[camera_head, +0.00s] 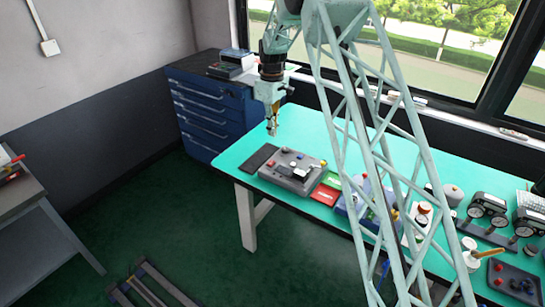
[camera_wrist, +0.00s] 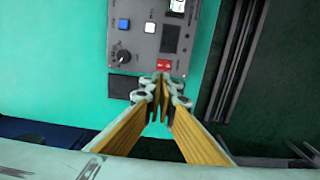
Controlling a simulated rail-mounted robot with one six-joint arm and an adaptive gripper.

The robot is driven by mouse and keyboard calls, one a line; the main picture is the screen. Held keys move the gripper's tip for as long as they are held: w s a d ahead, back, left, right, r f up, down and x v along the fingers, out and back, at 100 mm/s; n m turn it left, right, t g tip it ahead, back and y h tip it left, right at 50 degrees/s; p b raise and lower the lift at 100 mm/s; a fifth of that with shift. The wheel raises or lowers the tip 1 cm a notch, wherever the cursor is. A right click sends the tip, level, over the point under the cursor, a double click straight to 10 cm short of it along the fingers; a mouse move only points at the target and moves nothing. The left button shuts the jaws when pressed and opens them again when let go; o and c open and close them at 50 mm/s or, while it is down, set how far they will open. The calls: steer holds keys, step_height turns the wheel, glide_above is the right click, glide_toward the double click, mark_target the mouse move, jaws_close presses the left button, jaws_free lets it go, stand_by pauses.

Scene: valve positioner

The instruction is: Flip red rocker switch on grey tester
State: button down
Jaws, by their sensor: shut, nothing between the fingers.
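The grey tester (camera_head: 294,172) lies near the left end of the green table in the head view. In the wrist view its panel (camera_wrist: 146,54) shows at the top, with a red rocker switch (camera_wrist: 163,64) near its lower right edge. My gripper (camera_head: 271,130) points down above the table, behind the tester in the head view. In the wrist view the shut, empty fingertips (camera_wrist: 160,80) appear just below the red rocker. I cannot tell whether they touch it. Which way the rocker is tipped is too small to tell.
The tester also carries a black knob (camera_wrist: 123,57), a blue button (camera_wrist: 124,24) and a white button (camera_wrist: 150,28). A dark pad (camera_head: 262,158) lies left of the tester. Red and green cards (camera_head: 326,193) and a blue case lie right. Gauges (camera_head: 487,205) stand farther right.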

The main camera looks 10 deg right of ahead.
mark_target(272, 161)
steer(key=shift+f, duration=0.15)
step_height(272, 161, down, 13)
steer(key=shift+f+b, duration=0.2)
steer(key=shift+b, duration=0.2)
steer(key=shift+f, duration=0.2)
stand_by(0.4)
stand_by(0.4)
steer(key=shift+w+d+f, duration=0.1)
steer(key=shift+d+f, duration=0.05)
steer(key=shift+f, duration=0.25)
steer(key=shift+s+a+r, duration=0.1)
steer(key=shift+s+a, duration=0.1)
